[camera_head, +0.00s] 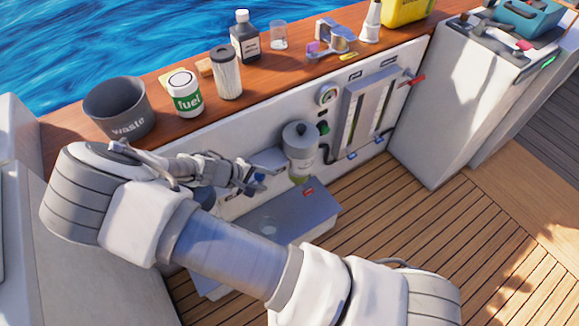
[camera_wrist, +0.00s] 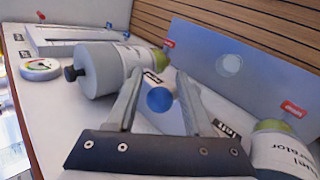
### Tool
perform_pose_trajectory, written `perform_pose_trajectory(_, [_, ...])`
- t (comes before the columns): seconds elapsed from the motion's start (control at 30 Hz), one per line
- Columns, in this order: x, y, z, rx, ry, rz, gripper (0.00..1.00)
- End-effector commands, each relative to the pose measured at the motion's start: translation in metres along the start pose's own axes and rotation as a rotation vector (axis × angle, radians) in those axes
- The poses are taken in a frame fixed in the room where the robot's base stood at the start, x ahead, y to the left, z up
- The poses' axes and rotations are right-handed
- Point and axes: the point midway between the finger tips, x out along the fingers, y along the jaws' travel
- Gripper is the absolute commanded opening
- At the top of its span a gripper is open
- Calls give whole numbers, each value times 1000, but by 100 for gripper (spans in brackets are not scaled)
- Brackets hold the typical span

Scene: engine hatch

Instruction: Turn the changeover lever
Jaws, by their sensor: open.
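A round blue knob (camera_wrist: 160,99), which looks like the end of the changeover lever, shows between the two fingers of my gripper (camera_wrist: 160,76) in the wrist view. The fingers are apart, one on each side of the knob; whether they touch it I cannot tell. In the head view my gripper (camera_head: 250,183) is at the white panel, left of a grey-topped filter (camera_head: 300,143), with a bit of the blue knob (camera_head: 259,178) beside it. The lever's shaft is mostly hidden. The filter (camera_wrist: 105,68) also shows in the wrist view, with a second filter (camera_wrist: 283,152) at lower right.
A grey tray or box (camera_head: 285,225) lies below the filters. A gauge (camera_head: 327,95) and a red-handled valve (camera_head: 415,79) are farther right. The deck at right is clear.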

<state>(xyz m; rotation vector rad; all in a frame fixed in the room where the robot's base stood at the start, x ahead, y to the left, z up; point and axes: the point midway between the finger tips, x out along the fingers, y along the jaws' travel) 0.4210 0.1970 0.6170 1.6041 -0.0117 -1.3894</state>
Motion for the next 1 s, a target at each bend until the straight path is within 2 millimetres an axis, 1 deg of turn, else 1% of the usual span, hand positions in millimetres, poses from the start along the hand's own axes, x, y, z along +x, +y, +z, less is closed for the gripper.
perform_pose_trajectory(0.03, [-2, 12, 10, 1, -2, -1, 52])
perform_pose_trajectory(0.2, [3, 41, 34, 1, -1, -1, 52])
perform_pose_trajectory(0.4, [6, 63, 52, 0, 2, -2, 52])
perform_pose_trajectory(0.6, [8, 70, 58, -1, 3, -2, 52])
perform_pose_trajectory(1.0, [8, 70, 58, -1, 3, -2, 52])
